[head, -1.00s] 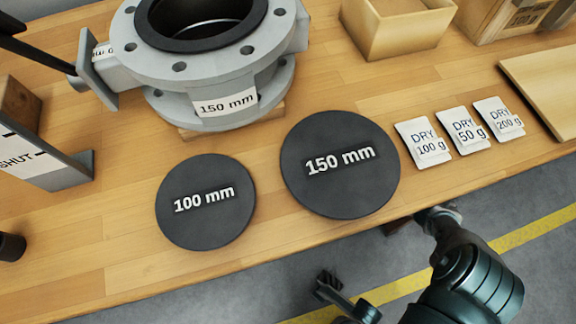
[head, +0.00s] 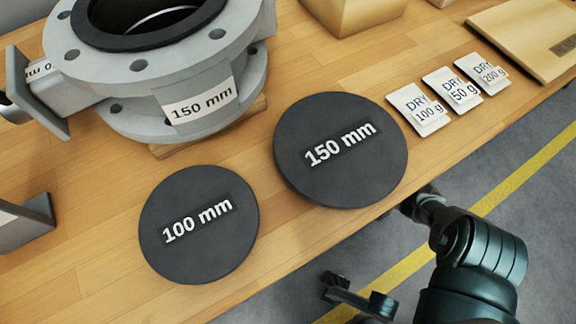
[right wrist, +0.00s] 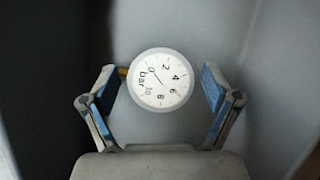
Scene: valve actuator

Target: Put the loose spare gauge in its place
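The spare gauge (right wrist: 160,80) shows in the right wrist view, a round white dial marked "bar" with a brass-coloured stem at its left. It lies within grey walls or surfaces. My right gripper (right wrist: 162,78) is open, with a blue-padded finger on each side of the gauge and a visible gap at the right. I cannot tell how far beyond the fingertips the gauge lies. In the head view the grey valve body (head: 165,75), labelled 150 mm, stands at the upper left of the bench. No gauge and no left gripper show there; my right arm is at the lower right.
Two black discs, 100 mm (head: 199,224) and 150 mm (head: 340,149), lie on the wooden bench (head: 90,260). Several DRY sachets (head: 452,90) lie right of them. A cardboard box (head: 352,12) and a flat board (head: 530,40) are behind. The bench's front edge runs diagonally above the floor.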

